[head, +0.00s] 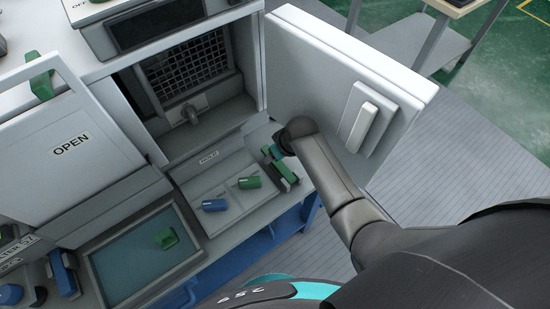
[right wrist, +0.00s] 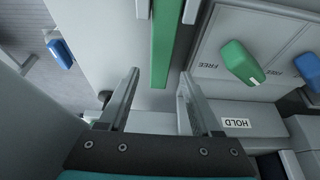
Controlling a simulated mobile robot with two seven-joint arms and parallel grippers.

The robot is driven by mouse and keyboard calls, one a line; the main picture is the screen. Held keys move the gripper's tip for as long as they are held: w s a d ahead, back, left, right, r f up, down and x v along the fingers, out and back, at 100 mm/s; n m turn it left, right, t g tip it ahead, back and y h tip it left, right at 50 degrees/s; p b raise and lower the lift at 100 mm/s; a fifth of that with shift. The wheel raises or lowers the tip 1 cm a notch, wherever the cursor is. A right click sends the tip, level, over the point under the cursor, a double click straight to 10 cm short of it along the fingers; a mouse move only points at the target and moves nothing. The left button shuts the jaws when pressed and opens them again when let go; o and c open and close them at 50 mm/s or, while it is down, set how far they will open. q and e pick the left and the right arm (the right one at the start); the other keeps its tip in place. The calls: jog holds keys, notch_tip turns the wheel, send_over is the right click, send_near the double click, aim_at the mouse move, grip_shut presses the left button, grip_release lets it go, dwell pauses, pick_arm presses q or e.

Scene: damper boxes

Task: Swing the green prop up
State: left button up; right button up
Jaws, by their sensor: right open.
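The green prop (head: 284,170) is a bar lying low along the right end of the grey panel, below the open box. In the right wrist view the green prop (right wrist: 164,40) runs up the picture from between my fingertips. My right gripper (right wrist: 159,76) is open, one finger on each side of the bar's near end. I cannot tell whether the fingertips are at the bar's depth. In the head view my right wrist hides part of the gripper and the prop's upper end. My left gripper is not in view.
An open white door (head: 340,75) with a grey handle (head: 365,120) stands just beyond my right arm. A green knob (head: 248,183) and a blue knob (head: 214,205) sit left of the prop. A HOLD label (right wrist: 237,123) shows below the green knob in the right wrist view.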

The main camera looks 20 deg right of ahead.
jog(key=shift+b+x, duration=0.5)
jog(key=shift+x, duration=0.85)
jog(key=shift+c, duration=0.3)
grip_shut()
